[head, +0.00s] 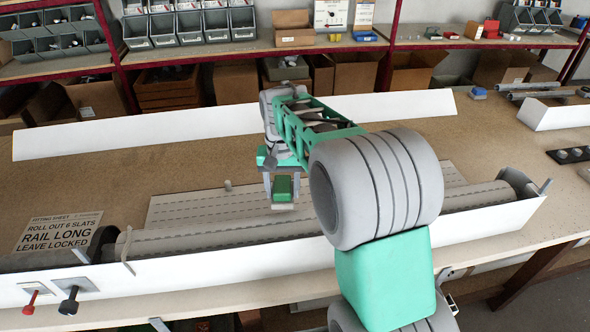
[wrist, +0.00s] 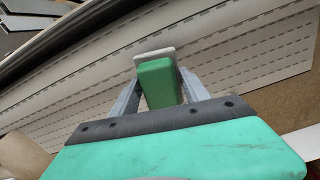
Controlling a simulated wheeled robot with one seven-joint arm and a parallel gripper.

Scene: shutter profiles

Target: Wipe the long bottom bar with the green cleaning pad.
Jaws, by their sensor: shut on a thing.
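My gripper (head: 282,184) is shut on the green cleaning pad (head: 283,189), a green block with a pale underside. The pad also shows between the two grey fingers in the wrist view (wrist: 158,82). In the head view it hangs over the grey slatted shutter (head: 180,207), just behind the long grey roll (head: 200,236). I cannot tell whether it touches the slats. I cannot tell which is the bottom bar. My arm hides part of the roll and slats.
A fitting sheet (head: 58,232) lies at the left, reading "roll out 6 slats, rail long, leave locked". A red knob (head: 30,302) and a black knob (head: 70,300) stick out at the front left. Shelves with bins (head: 190,27) stand behind.

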